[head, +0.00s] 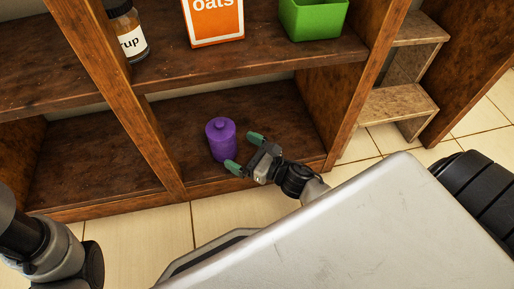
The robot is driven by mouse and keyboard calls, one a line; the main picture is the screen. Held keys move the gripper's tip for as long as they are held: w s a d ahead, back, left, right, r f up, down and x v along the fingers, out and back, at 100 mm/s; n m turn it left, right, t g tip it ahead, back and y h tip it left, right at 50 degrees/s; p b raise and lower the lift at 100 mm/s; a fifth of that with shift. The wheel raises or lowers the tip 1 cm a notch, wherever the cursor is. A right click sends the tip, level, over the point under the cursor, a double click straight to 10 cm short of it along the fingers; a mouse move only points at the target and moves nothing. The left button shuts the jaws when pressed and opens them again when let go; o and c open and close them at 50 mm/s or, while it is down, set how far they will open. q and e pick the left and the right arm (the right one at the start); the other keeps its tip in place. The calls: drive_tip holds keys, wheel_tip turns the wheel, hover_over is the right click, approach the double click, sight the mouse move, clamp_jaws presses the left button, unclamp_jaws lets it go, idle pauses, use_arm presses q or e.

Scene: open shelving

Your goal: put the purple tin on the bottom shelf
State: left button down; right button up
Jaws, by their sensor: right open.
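The purple tin (221,140) stands upright on the bottom shelf (180,117), near the front of the right-hand compartment. My right gripper (244,152) is open just to the right of the tin, its green-tipped fingers pointing toward it. The lower fingertip is close to the tin's base; I cannot tell whether it touches. My left arm comes in at the lower left, and its gripper is not clearly in view.
On the shelf above (255,62) stand a syrup bottle (127,33), an orange oats box (214,22) and a green bin (313,18). A wooden divider (135,115) is left of the tin. The left bottom compartment (85,165) is empty where visible.

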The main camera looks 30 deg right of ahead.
drive_tip(key=p+v, duration=0.1)
drive_tip(key=v, duration=0.4)
drive_tip(key=shift+s, duration=0.1)
idle(0.4)
